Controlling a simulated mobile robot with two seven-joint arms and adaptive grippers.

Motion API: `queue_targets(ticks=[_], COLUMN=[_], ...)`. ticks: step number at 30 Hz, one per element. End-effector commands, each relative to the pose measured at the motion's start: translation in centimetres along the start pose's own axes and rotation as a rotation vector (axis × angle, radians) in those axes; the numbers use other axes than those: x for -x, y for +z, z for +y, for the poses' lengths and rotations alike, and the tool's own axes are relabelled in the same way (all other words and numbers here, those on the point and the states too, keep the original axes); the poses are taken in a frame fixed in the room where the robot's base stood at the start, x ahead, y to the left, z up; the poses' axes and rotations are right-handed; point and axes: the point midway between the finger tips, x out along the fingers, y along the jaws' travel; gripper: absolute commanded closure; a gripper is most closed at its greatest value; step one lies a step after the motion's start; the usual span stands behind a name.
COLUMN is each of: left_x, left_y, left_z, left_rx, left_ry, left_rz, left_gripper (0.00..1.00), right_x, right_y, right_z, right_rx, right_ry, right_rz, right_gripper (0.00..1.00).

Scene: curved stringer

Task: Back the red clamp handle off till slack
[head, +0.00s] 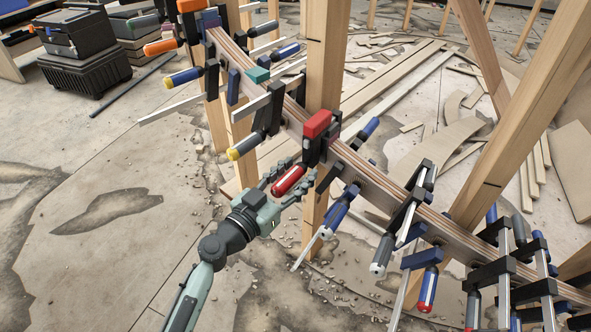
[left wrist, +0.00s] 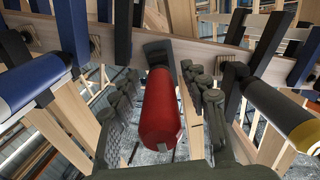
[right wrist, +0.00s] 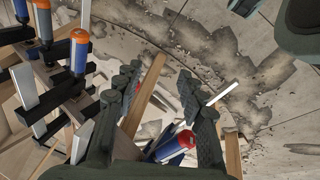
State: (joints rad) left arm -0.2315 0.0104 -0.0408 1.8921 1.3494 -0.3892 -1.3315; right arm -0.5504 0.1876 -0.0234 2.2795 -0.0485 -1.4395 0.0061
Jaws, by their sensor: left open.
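The red clamp handle (head: 289,180) hangs from the dark clamp with a red block on top (head: 317,123) on the curved stringer (head: 372,180). My left gripper (head: 293,177) is open, with its fingers on either side of the red handle. In the left wrist view the red handle (left wrist: 161,112) lies between the two separated dark fingers, pointing toward the camera. I cannot tell whether either finger touches it. My right gripper (right wrist: 160,85) shows only in its own wrist view, with its fingers apart. Nothing is gripped between its tips.
Neighbouring clamps crowd the stringer: a yellow-ended one (head: 243,147) to the left and a blue-handled one (head: 338,213) to the right. Wooden posts (head: 326,75) stand behind. In the right wrist view, a red-and-blue handle (right wrist: 176,146) lies low beyond the fingers. The left floor is open.

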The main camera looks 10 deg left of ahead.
Motion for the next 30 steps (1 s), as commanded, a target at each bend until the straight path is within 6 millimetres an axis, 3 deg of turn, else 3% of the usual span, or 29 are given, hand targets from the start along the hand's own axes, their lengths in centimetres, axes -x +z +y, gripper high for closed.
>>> queue_targets(ticks=[7,18,30], left_x=[-0.04,-0.02,-0.01], left_y=[0.02,0.01,0.05], left_z=[0.00,0.00,0.04], left_rx=[0.000,0.000,0.072], left_ry=[0.000,0.000,0.002], left_rz=[0.000,0.000,0.001], left_gripper=[0.57,1.00,1.00], right_x=[-0.08,-0.06,0.13], right_y=[-0.01,-0.01,0.07], right_z=[-0.04,-0.05,-0.02], right_rx=[0.000,0.001,0.000], right_ry=[-0.001,-0.001,0.001], right_rz=[0.001,0.001,-0.003], right_gripper=[0.60,0.60,0.60])
